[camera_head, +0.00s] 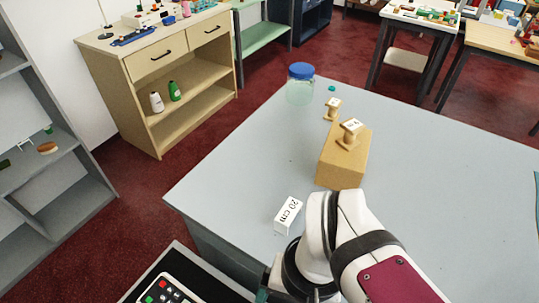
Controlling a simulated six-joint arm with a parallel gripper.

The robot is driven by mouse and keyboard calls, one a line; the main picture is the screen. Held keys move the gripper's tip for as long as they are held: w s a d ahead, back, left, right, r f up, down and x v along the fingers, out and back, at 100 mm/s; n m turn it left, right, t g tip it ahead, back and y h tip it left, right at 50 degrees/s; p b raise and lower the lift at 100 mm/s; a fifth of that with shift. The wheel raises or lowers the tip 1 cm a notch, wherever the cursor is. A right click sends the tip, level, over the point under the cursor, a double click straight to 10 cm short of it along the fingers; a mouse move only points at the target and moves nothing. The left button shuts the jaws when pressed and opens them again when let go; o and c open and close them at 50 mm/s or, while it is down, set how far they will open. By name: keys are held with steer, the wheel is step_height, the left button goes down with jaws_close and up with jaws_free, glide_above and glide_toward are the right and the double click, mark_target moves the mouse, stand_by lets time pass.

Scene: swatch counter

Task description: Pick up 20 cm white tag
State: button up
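The white tag (288,214) stands on the grey table near its front left edge, with "20 cm" in black on its slanted face. My white arm with a dark red panel comes in from the bottom right. Its wrist end is just below and right of the tag, apart from it in the picture. Part of my gripper (268,286) shows at the bottom edge, below the tag. Its fingers are mostly hidden or cut off, so I cannot see whether they are open.
A tan block (341,168) stands mid-table with a wooden spool (349,133) on top. Another spool (333,109), a small teal piece (332,88) and a blue-lidded jar (300,84) are behind it.

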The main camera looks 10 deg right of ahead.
stand_by(0.3)
steer(key=n+t+h, duration=0.6)
steer(key=n+h, duration=0.8)
steer(key=n, duration=1.4)
glide_toward(287, 212)
steer(key=x, duration=0.8)
steer(key=shift+d+f, duration=0.1)
jaws_close()
